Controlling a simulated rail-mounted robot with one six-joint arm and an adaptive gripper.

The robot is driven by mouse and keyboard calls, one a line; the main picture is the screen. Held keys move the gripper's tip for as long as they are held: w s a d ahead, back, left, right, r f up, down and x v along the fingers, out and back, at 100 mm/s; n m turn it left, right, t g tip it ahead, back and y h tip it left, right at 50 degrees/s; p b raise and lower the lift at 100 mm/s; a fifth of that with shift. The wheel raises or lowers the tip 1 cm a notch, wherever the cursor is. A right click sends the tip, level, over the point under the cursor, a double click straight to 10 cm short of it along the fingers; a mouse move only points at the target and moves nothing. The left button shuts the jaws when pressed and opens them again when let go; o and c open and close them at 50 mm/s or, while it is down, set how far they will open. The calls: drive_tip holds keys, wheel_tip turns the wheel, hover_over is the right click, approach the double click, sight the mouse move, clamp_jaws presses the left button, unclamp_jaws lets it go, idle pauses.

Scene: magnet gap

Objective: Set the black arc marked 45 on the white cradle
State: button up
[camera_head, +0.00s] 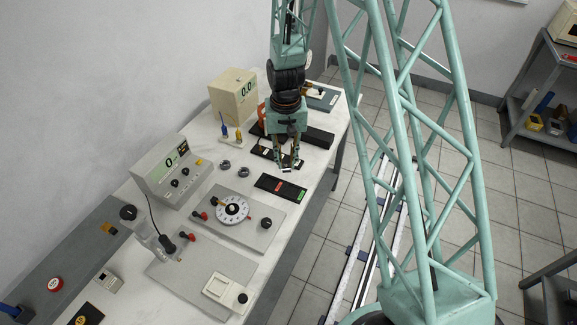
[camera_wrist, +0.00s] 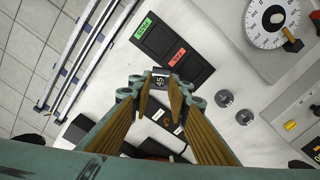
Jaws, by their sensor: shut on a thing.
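My gripper (camera_head: 287,166) hangs over the right part of the bench and is shut on a small black piece. In the wrist view, the black arc (camera_wrist: 160,80) shows the mark 45 and sits between the fingertips of my gripper (camera_wrist: 161,84). It is above the bench beside a black tray. A white square piece (camera_head: 218,286) lies on a grey plate at the near end of the bench, far from my gripper; I cannot tell whether it is the white cradle. It is out of the wrist view.
A black tray with green and red labels (camera_head: 282,188) lies just nearer than my gripper. A grey plate with a round dial (camera_head: 232,208) and a meter box (camera_head: 170,168) stand to the left. Two small dark round pieces (camera_head: 234,167) lie between. A beige box (camera_head: 233,95) stands farther back.

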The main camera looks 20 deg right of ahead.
drive_tip(key=shift+w+r+n, duration=0.25)
drive_tip(key=shift+w+n, duration=0.9)
drive_tip(key=shift+n, duration=0.05)
drive_tip(key=shift+w+a, duration=0.1)
drive_tip(key=shift+a, duration=0.05)
